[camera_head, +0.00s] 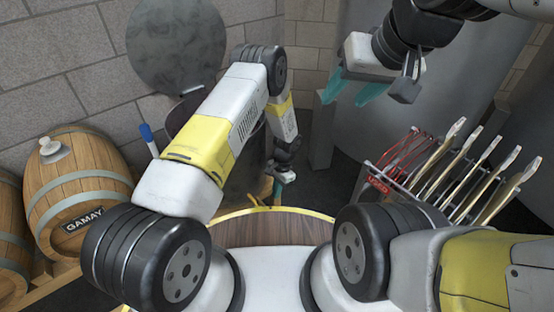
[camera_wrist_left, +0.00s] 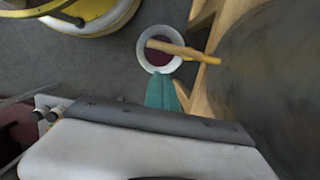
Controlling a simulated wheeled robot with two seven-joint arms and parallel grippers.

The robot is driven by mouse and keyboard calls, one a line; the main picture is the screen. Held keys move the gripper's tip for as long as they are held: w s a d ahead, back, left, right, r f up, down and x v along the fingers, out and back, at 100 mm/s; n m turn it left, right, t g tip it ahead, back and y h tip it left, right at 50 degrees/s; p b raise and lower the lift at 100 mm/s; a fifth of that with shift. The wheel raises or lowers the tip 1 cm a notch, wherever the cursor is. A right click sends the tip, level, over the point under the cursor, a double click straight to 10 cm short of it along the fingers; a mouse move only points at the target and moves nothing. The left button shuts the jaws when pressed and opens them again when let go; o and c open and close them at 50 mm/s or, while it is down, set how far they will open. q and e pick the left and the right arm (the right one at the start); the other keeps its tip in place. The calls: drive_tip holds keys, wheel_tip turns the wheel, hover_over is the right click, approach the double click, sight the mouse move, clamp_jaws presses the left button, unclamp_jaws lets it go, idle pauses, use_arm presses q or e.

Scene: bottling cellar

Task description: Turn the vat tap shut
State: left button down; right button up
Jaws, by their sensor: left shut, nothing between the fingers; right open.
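The wooden vat tap (camera_wrist_left: 185,50) shows in the left wrist view as a light brown bar beside a large dark curved surface (camera_wrist_left: 270,65), which looks like the vat. A white bowl (camera_wrist_left: 141,57) with dark red liquid lies below the tap in that view. My left gripper (camera_wrist_left: 160,78) is shut and empty, its teal fingers just short of the tap in the picture; I cannot tell whether they touch it. In the head view my left gripper (camera_head: 277,188) is small and partly hidden by its own wrist. My right gripper (camera_head: 353,92) is open and empty, raised at upper right.
A barrel (camera_head: 85,165) labelled GAMAY lies at the left on a wooden stand. A rack (camera_head: 372,190) with several upright boards stands at the right. A blue-capped white object (camera_head: 149,141) shows behind my left arm. A grey round disc (camera_head: 176,40) is by the brick wall.

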use_arm(q)
drive_tip(key=shift+s+a+f, duration=0.5)
drive_tip(key=shift+a+f, duration=0.15)
drive_tip(key=shift+a, duration=0.05)
drive_tip(key=shift+s+a+f, duration=0.5)
drive_tip(key=shift+a+f, duration=0.1)
drive_tip(key=shift+a, duration=0.1)
